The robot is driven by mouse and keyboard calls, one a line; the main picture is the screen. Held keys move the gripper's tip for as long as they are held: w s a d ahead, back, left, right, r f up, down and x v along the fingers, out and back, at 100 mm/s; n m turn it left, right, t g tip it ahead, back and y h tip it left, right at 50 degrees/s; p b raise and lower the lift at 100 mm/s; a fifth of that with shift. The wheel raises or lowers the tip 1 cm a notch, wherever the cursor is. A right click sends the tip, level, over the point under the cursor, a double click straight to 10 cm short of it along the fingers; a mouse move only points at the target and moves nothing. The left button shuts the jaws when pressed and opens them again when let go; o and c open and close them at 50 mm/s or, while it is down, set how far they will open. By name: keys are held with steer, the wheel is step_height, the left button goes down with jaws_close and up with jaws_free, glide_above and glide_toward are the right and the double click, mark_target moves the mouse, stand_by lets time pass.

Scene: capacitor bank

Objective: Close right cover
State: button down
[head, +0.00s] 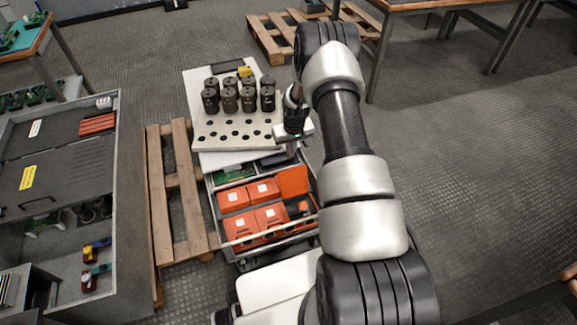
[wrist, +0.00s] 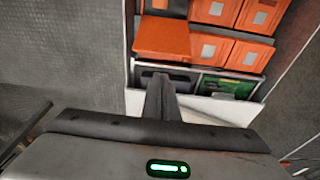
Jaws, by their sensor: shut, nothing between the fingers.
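The right cover (head: 293,182) is a plain orange panel at the right end of the cart's open drawer. It stands raised and tilted, higher than the flat orange covers to its left. In the wrist view the same cover (wrist: 162,38) shows just beyond my fingertips. My gripper (head: 292,149) hangs over the cart's right side, behind the raised cover in the head view. In the wrist view my gripper (wrist: 162,80) has its fingers together with nothing between them. I cannot tell if the fingertips touch the cover.
Flat orange covers with white labels (head: 263,190) fill the drawer's left and middle. A pale perforated block (head: 238,133) with several black cylinders stands on the cart top. A wooden pallet (head: 175,190) and a grey cabinet (head: 70,160) lie left.

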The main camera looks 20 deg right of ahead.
mark_target(293, 177)
steer(key=f+b, duration=0.1)
steer(key=f, duration=0.2)
steer(key=w+f+b, duration=0.1)
steer(key=f, duration=0.6)
steer(key=shift+w+f+b, duration=0.1)
steer(key=shift+w+b, duration=0.25)
steer(key=shift+b, duration=0.05)
steer(key=shift+s, duration=0.1)
steer(key=shift+s+r+t+p, duration=0.3)
steer(key=shift+p, duration=0.05)
steer(key=shift+s+d+r+t+p, duration=0.1)
steer(key=shift+s+r+t+p, duration=0.4)
steer(key=shift+s+t+p, duration=0.35)
steer(key=s+t, duration=0.1)
steer(key=s, duration=0.1)
steer(key=s+t, duration=0.1)
steer(key=s, duration=0.1)
steer(key=s+t, duration=0.2)
steer(key=shift+s+r+p, duration=0.1)
steer(key=shift+r+p, duration=0.2)
steer(key=shift+r, duration=0.1)
steer(key=s+f+b, duration=0.3)
steer(key=s+f, duration=0.2)
steer(key=s, duration=0.5)
steer(key=shift+b, duration=0.3)
